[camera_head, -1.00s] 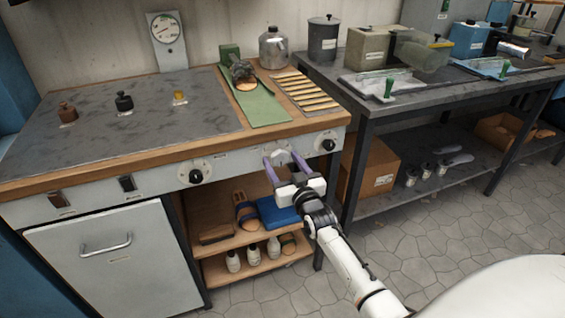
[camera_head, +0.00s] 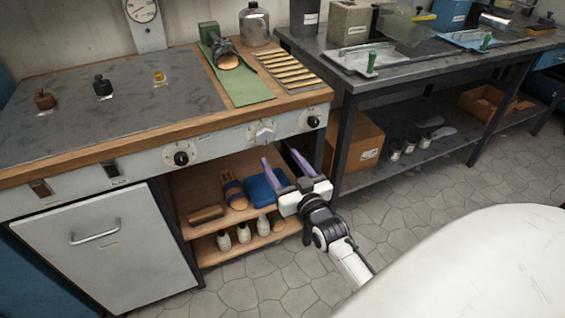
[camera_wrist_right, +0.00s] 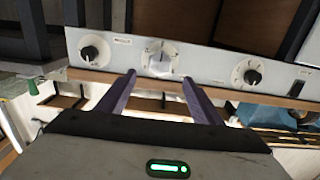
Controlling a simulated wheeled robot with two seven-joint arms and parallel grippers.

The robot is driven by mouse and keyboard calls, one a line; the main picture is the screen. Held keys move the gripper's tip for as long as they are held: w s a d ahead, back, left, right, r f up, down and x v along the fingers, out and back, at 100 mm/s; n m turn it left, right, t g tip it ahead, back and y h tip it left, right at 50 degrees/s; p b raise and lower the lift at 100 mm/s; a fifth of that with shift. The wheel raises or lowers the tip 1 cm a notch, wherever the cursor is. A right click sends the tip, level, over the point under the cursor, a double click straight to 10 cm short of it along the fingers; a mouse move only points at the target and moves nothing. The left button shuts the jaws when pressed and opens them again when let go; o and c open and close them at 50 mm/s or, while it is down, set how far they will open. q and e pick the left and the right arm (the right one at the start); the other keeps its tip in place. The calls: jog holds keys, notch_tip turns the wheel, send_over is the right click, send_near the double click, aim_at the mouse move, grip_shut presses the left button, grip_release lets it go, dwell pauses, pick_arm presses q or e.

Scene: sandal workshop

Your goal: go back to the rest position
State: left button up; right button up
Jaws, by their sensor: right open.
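My right gripper (camera_head: 285,166) is open, with its two purple fingers apart and nothing between them. In the head view it is in front of the workbench, below the control panel (camera_head: 220,145) and near the lower shelf. In the right wrist view the fingers (camera_wrist_right: 160,95) point toward the panel, with the pale centre knob (camera_wrist_right: 160,58) between and beyond them. A dark knob (camera_wrist_right: 95,52) is to its left and another (camera_wrist_right: 250,76) to its right. The fingers look apart from the panel. My left gripper is not in view.
The shelf below holds a folded blue cloth (camera_head: 262,188), a sandal (camera_head: 234,192) and several white bottles. A cardboard box (camera_head: 355,145) stands under the dark table (camera_head: 330,77) on the right. A white cabinet door (camera_head: 105,255) is at left. Floor (camera_head: 430,190) in front is clear.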

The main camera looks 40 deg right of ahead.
jog(key=shift+f, duration=0.1)
dwell(0.3)
jog(key=s+a+f+n+g+y, duration=0.2)
jog(key=s+a+f+g+y, duration=0.1)
jog(key=s+a+f, duration=0.6)
jog(key=s+a+f+n+g+y, duration=0.2)
jog(key=s+a+f+g, duration=0.3)
jog(key=s+a+f, duration=0.4)
jog(key=s+a+y, duration=0.1)
jog(key=s+a, duration=0.2)
jog(key=s, duration=0.4)
jog(key=shift+s+f+n+g+y, duration=0.15)
jog(key=shift+f+n+g+y, duration=0.2)
jog(key=shift+n+g+y, duration=0.05)
